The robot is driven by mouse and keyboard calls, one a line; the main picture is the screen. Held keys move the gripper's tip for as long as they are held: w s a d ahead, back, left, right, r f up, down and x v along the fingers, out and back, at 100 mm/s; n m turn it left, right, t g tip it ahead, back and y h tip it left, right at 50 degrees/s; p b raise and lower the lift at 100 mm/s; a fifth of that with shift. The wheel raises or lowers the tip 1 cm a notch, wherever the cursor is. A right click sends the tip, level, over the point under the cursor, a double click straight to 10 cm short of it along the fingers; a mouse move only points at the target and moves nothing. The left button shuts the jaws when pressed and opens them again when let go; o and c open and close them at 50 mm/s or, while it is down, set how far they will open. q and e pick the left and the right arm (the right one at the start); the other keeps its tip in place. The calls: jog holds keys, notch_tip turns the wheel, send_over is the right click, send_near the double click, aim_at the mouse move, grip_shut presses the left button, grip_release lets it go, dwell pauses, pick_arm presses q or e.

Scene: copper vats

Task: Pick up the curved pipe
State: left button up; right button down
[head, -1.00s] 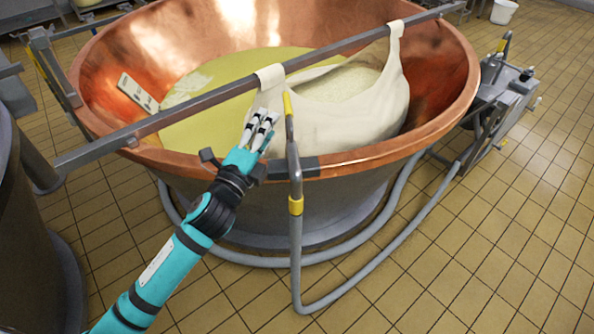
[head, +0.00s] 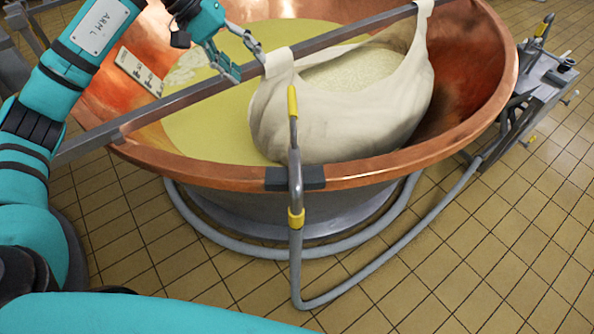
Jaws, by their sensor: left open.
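The curved pipe (head: 295,181) is a grey metal pipe with yellow bands. It hooks over the front rim of the copper vat (head: 400,165) at a dark clamp, and its lower end joins a grey hose. My left gripper (head: 249,68) is open and empty. In the picture it lies above and left of the pipe's yellow tip, over the vat and next to the hanging cloth. It is apart from the pipe. My right gripper is out of view.
A metal bar (head: 190,98) crosses the vat and holds a white cloth (head: 340,122) full of curd. The grey hose (head: 390,270) loops on the tiled floor to a machine (head: 545,80) at the right. A white label plate (head: 140,70) stands at the vat's left.

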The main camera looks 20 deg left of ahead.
pick_arm(q)
jog(key=p, duration=0.2)
send_near(291, 111)
jog(key=x, duration=0.4)
jog(key=shift+d+f, duration=0.2)
jog(key=shift+f, duration=0.1)
jog(key=shift+w+d+f, duration=0.2)
jog(key=shift+d+f, duration=0.1)
jog(key=shift+f, duration=0.25)
jog(key=p+x, duration=0.2)
jog(key=x, duration=0.2)
jog(key=shift+w+d+f, duration=0.2)
jog(key=shift+f, duration=0.35)
